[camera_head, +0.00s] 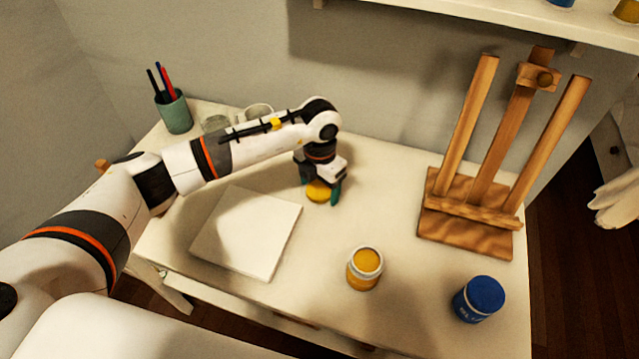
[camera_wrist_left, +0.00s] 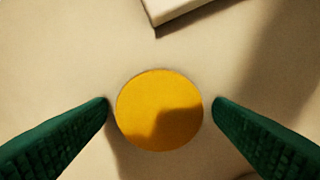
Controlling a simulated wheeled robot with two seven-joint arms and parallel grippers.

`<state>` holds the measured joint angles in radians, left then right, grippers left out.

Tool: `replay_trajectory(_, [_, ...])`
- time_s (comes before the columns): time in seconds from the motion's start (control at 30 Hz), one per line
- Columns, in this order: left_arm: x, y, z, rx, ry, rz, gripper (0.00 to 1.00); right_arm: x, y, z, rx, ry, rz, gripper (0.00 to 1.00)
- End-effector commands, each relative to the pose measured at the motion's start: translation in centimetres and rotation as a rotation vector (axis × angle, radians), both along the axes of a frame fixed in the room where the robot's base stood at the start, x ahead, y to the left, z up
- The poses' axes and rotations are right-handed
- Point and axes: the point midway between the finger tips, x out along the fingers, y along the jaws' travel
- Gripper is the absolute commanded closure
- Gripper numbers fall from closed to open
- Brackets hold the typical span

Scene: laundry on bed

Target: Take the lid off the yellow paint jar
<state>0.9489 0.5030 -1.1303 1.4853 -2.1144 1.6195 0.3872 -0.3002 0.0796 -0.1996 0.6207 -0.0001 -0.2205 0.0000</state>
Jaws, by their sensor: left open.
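The yellow paint jar (camera_head: 365,268) stands upright and uncovered on the table, with yellow paint showing inside its pale rim. A round yellow lid (camera_head: 318,191) lies apart from it, farther back and to the left. My left gripper (camera_head: 321,193) is over the lid, pointing down. In the left wrist view the lid (camera_wrist_left: 160,110) lies between the two green fingertips (camera_wrist_left: 160,103), with a gap at each side. The left gripper is open and holds nothing. My right gripper is not in view.
A white flat canvas (camera_head: 247,232) lies left of the jar. A blue jar (camera_head: 479,299) stands at the front right of the table (camera_head: 400,190). A wooden easel (camera_head: 466,241) stands at the right back. A green cup with brushes (camera_head: 174,112) stands at the back left.

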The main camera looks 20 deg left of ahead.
Motion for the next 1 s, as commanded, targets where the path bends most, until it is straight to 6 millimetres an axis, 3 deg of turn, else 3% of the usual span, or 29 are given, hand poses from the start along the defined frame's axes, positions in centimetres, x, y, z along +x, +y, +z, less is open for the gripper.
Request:
replay_trajectory(0.17, [0.1, 0.0, 1.4, -0.001, -0.004, -0.001, 0.24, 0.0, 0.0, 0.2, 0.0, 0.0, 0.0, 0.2])
replay_trajectory(0.6, [0.1, 0.0, 10.2, 0.0, -0.004, -0.001, 0.24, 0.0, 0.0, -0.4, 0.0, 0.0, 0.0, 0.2])
replay_trajectory(0.8, [0.0, 0.0, 12.1, 0.0, -0.001, 0.0, 0.24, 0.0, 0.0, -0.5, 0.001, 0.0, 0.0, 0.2])
replay_trajectory(1.0, [0.0, 0.0, 12.4, 0.0, 0.0, 0.0, 0.24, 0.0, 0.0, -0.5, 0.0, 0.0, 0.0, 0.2])
